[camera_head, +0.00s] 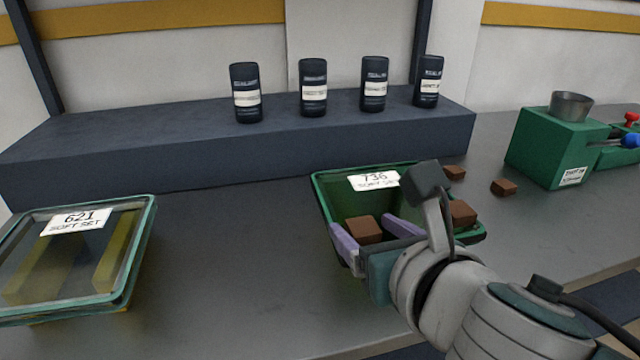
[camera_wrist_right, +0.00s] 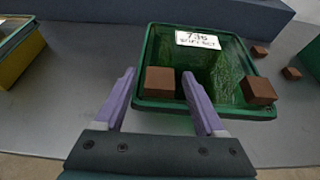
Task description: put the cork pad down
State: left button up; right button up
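Several brown blocks, likely the cork pads, are in view. One brown block (camera_head: 364,229) shows between the fingers of my right gripper (camera_head: 372,232). In the right wrist view this block (camera_wrist_right: 160,81) is at the near left part of the green tray, with gaps to both fingers. The right gripper (camera_wrist_right: 160,80) is open. I cannot tell exactly what the block rests on. The green tray (camera_head: 325,190), labelled 736, lies under and beyond the gripper. A second block (camera_wrist_right: 258,90) is at its right side, partly hidden by my arm in the head view. My left gripper is not in view.
Two more brown blocks (camera_head: 455,173) (camera_head: 504,187) lie on the grey table right of the tray. A lidded bin labelled 621 (camera_head: 140,240) is at left. Dark canisters (camera_head: 313,88) stand on a raised ledge behind. A green machine with a metal cup (camera_head: 550,145) is at right.

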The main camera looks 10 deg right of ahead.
jog(key=shift+r, duration=0.3)
jog(key=p+v, duration=0.2)
jog(key=v, duration=0.9)
jog(key=s+d+f+m+g, duration=0.2)
jog(key=s+m+g, duration=0.3)
jog(key=m, duration=1.2)
jog(key=s+d+f+m+g, duration=0.2)
jog(key=s+m, duration=0.7)
jog(key=m, duration=0.8)
jog(key=d+g, duration=0.1)
jog(key=g, duration=0.1)
jog(key=shift+s+f+g, duration=0.2)
jog(key=shift+f+g, duration=0.15)
jog(key=shift+g, duration=0.05)
jog(key=shift+r, duration=0.1)
